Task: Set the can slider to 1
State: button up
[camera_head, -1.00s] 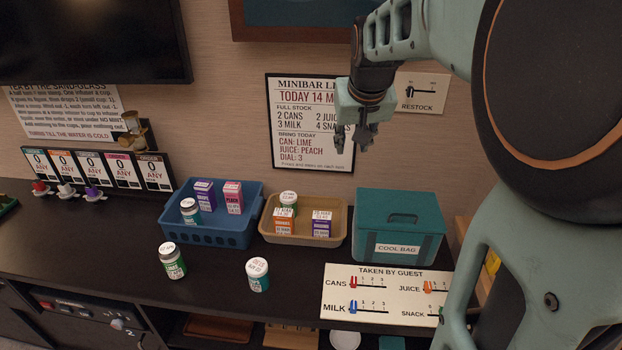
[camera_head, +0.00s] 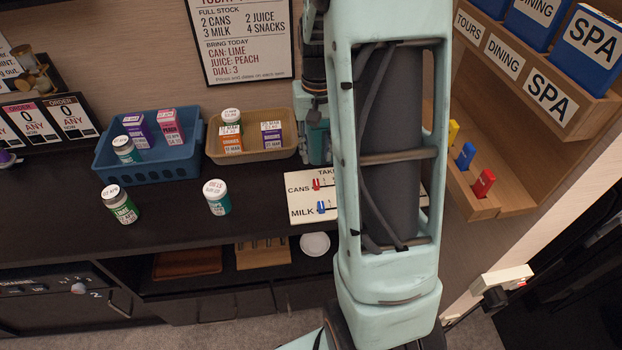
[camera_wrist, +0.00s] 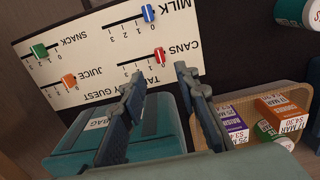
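The red cans slider knob (camera_wrist: 158,55) is on the white "Taken by guest" board (camera_wrist: 95,45), at the 0 end of its scale, next to the CANS label. It also shows in the head view (camera_head: 316,184). My gripper (camera_wrist: 159,74) is open and empty, its two fingers apart. In the wrist view the red knob appears just beyond the gap between the fingertips; I cannot tell the height between them. In the head view my arm hides the fingertips and the board's right part.
The blue milk knob (camera_wrist: 148,13), orange juice knob (camera_wrist: 69,81) and green snack knob (camera_wrist: 39,51) share the board. The teal cool bag (camera_wrist: 160,125) and tan tray (camera_wrist: 250,95) with boxes lie near the gripper. A teal-labelled can (camera_head: 216,197) stands left of the board.

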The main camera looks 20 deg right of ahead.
aim_at(316, 182)
notch_tip(316, 182, down, 10)
jog(key=shift+f+b, duration=0.2)
jog(key=shift+b, duration=0.35)
grip_shut()
